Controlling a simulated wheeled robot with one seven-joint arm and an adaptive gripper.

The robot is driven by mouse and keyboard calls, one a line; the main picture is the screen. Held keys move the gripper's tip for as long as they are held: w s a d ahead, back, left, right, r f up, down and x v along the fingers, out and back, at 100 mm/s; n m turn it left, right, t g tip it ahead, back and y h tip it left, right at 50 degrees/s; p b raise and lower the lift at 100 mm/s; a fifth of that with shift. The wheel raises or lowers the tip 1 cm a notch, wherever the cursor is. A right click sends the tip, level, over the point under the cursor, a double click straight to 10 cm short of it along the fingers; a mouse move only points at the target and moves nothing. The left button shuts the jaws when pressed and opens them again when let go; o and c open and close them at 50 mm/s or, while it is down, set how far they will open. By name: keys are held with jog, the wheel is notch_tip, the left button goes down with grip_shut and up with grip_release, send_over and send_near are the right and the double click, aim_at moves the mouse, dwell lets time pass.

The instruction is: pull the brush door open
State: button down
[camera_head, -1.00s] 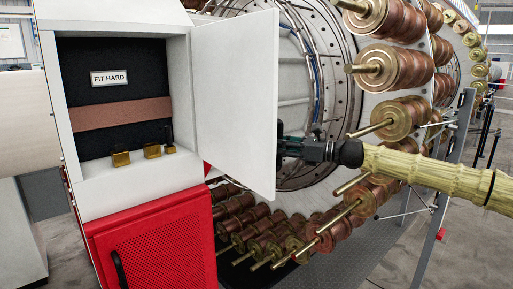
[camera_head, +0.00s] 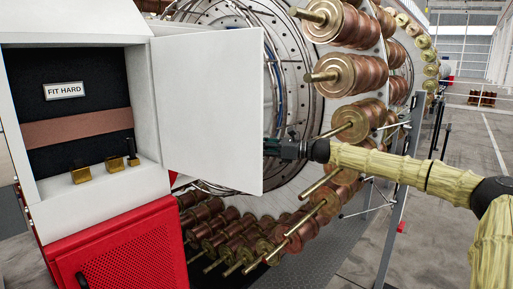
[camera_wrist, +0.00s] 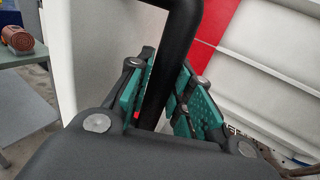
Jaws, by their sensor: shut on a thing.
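The brush door (camera_head: 212,110) is a white panel hinged at the right side of the white cabinet (camera_head: 158,176). It stands open, swung out to the right, and its inside face shows in the head view. My gripper (camera_head: 272,147) is at the door's free edge, partly hidden behind the panel. In the wrist view my gripper (camera_wrist: 168,100) has its green pads on either side of a black bar handle (camera_wrist: 180,45) and is shut on it. The white surface beside the handle is the door (camera_wrist: 88,50).
The open compartment holds several brass brushes (camera_head: 80,173) below a "FIT HARD" label (camera_head: 64,91). A red perforated cabinet (camera_head: 125,250) stands below. Copper spools (camera_head: 350,75) on brass rods project close behind my arm. Grey floor (camera_head: 455,225) is open at the right.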

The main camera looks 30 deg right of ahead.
jog(key=c, duration=1.3)
grip_release()
jog(key=shift+v, duration=6.2)
jog(key=shift+w+d, duration=0.1)
jog(key=shift+w, duration=0.05)
